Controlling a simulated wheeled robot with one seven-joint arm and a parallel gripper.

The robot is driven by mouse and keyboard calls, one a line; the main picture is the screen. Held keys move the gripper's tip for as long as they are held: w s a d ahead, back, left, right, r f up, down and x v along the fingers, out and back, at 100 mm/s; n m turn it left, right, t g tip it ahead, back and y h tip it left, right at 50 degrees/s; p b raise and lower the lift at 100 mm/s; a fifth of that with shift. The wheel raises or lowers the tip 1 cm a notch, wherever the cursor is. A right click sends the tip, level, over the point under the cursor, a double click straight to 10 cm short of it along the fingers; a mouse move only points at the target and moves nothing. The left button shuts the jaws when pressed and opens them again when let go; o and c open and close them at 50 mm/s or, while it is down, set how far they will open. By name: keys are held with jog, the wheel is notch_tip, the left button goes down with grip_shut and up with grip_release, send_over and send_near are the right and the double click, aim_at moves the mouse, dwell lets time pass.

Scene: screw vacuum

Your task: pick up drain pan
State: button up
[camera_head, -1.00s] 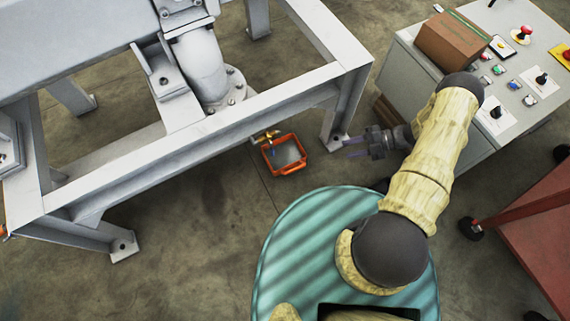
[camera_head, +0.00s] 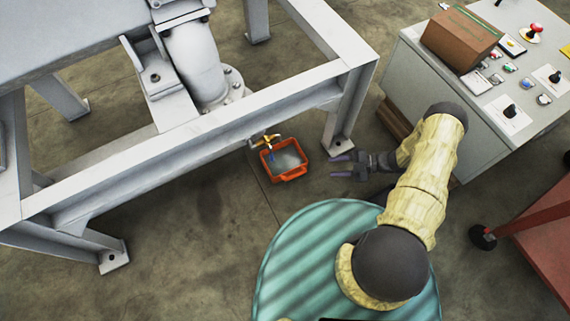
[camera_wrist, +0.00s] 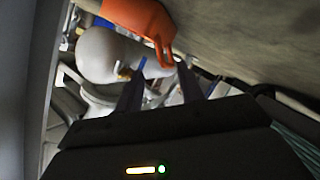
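The drain pan (camera_head: 289,172) is an orange, square, open tray with a grey inside. It sits on the floor under the front beam of the grey steel frame, below a brass valve (camera_head: 265,141). My gripper (camera_head: 338,166) is to the right of the pan, apart from it, with its two fingers pointing left towards it. The fingers are spread with nothing between them. In the wrist view the orange pan (camera_wrist: 143,17) shows at the top, beyond the fingertips (camera_wrist: 160,88).
The grey steel frame (camera_head: 200,155) stands over the pan's back edge, with a leg (camera_head: 344,120) behind my gripper. A grey control cabinet (camera_head: 440,110) with a cardboard box (camera_head: 461,38) is at right. A red object (camera_head: 535,225) stands lower right. Floor left of my base is clear.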

jog(key=b, duration=0.3)
send_near(302, 167)
jog(key=a+f, duration=0.1)
jog(key=a, duration=0.1)
jog(key=a+f, duration=0.1)
jog(key=a, duration=0.1)
jog(key=shift+s+f, duration=0.2)
jog(key=shift+s, duration=0.05)
jog(key=shift+a, duration=0.2)
jog(key=b+x, duration=0.3)
jog(key=x, duration=0.1)
jog(key=shift+w+a, duration=0.1)
jog(key=shift+a, duration=0.05)
jog(key=shift+a+b, duration=0.35)
jog(key=shift+a, duration=0.05)
grip_shut()
